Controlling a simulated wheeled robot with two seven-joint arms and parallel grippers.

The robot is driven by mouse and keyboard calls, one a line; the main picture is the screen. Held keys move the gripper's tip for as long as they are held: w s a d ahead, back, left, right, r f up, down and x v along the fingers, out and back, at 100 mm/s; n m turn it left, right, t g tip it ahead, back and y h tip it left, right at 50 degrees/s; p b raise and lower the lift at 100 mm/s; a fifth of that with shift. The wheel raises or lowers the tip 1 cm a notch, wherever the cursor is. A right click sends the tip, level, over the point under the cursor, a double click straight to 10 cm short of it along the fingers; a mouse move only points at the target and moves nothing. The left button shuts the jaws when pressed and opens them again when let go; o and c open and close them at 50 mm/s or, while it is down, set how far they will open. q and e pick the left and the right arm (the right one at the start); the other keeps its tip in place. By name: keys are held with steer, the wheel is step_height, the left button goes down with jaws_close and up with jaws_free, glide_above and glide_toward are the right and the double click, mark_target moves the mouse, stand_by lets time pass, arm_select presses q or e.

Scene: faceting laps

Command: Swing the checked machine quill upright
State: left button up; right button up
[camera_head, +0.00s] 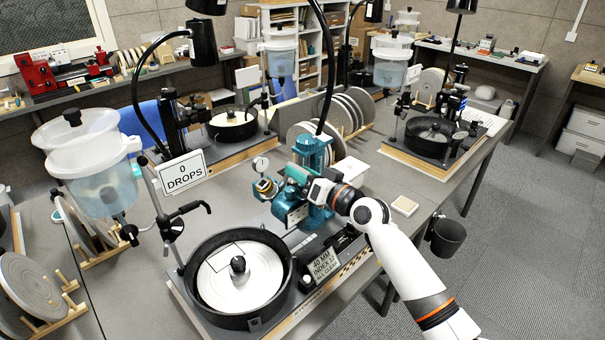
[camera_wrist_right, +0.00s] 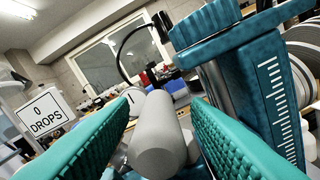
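The machine with a black-and-white checked strip (camera_head: 357,262) on its base stands in the front middle in the head view. Its teal mast (camera_head: 312,155) also shows at the right in the right wrist view (camera_wrist_right: 262,85). The quill (camera_head: 266,186) lies over to the left of the mast, not upright, partly hidden by my gripper. My right gripper (camera_head: 299,176) is at the mast's front. In the wrist view its teal fingers (camera_wrist_right: 163,100) stand on either side of a grey cylinder (camera_wrist_right: 157,140), apparently part of the quill, with gaps showing. My left gripper is not in view.
A black splash pan (camera_head: 239,318) with a pale lap lies in front left of the mast. A drip tank (camera_head: 95,165) and "0 DROPS" sign (camera_head: 182,173) stand left. Lap racks (camera_head: 352,112) stand behind. A card (camera_head: 325,266) reads "40 MM INDEX 12 ALL CLEAR".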

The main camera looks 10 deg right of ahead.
steer(key=b+v, duration=0.1)
steer(key=v, duration=1.1)
steer(key=shift+b, duration=0.4)
